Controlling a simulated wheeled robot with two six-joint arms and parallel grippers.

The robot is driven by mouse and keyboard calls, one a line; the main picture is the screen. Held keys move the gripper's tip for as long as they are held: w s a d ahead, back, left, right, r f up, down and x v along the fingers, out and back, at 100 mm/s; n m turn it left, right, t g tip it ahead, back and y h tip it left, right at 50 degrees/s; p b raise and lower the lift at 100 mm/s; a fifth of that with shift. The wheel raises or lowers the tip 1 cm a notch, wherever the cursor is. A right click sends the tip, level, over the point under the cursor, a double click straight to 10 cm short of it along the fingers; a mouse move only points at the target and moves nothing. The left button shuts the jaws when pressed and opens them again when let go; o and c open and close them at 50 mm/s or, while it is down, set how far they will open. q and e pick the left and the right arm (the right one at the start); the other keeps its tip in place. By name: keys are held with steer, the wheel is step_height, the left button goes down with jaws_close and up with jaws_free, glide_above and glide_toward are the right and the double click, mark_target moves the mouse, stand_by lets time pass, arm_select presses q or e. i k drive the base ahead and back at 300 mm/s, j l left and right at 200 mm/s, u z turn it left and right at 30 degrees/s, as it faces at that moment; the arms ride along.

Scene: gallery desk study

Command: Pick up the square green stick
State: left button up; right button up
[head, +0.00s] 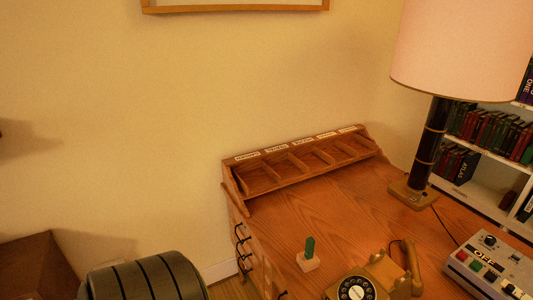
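A small green stick (310,246) stands upright in a pale, pinkish block (308,261) on the wooden desk (345,215), near its left front edge. The stick is small in the view, so I cannot tell whether its section is square. Neither my left nor my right gripper shows in the head view.
A rotary telephone (357,290) stands just right of the block. A grey box with coloured buttons (490,266) is farther right. A lamp (417,190) and a compartment organizer (300,165) are at the back. The desk middle is clear. A dark striped rounded object (145,280) is lower left.

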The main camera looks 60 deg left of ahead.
mark_target(310, 245)
steer(key=u, duration=1.4)
